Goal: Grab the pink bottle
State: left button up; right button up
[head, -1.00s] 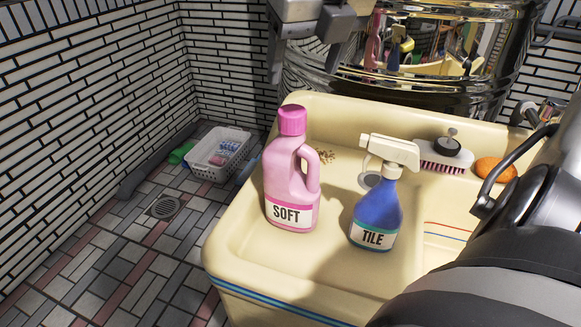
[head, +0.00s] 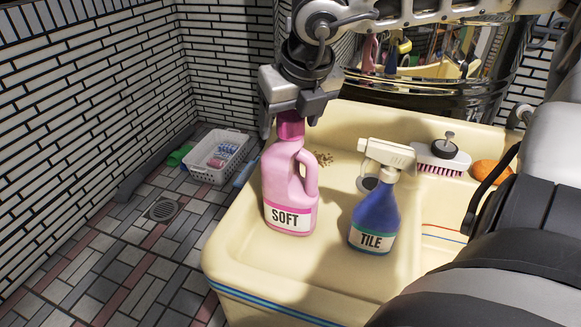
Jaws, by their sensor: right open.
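The pink bottle (head: 282,190) with a "SOFT" label and a side handle stands upright on the cream sink's ledge. My right gripper (head: 290,122) is above it, pointing down, with its open fingers on either side of the pink cap. The top of the cap is hidden by the gripper. I cannot tell whether the fingers touch the cap. My left gripper is not in view.
A blue "TILE" spray bottle (head: 374,220) stands just right of the pink bottle on the cream sink (head: 290,262). A brush (head: 441,161) and an orange sponge (head: 489,173) lie farther right. A white basket (head: 215,157) sits on the tiled floor at left.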

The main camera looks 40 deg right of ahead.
grip_shut()
jog(key=shift+r, duration=0.2)
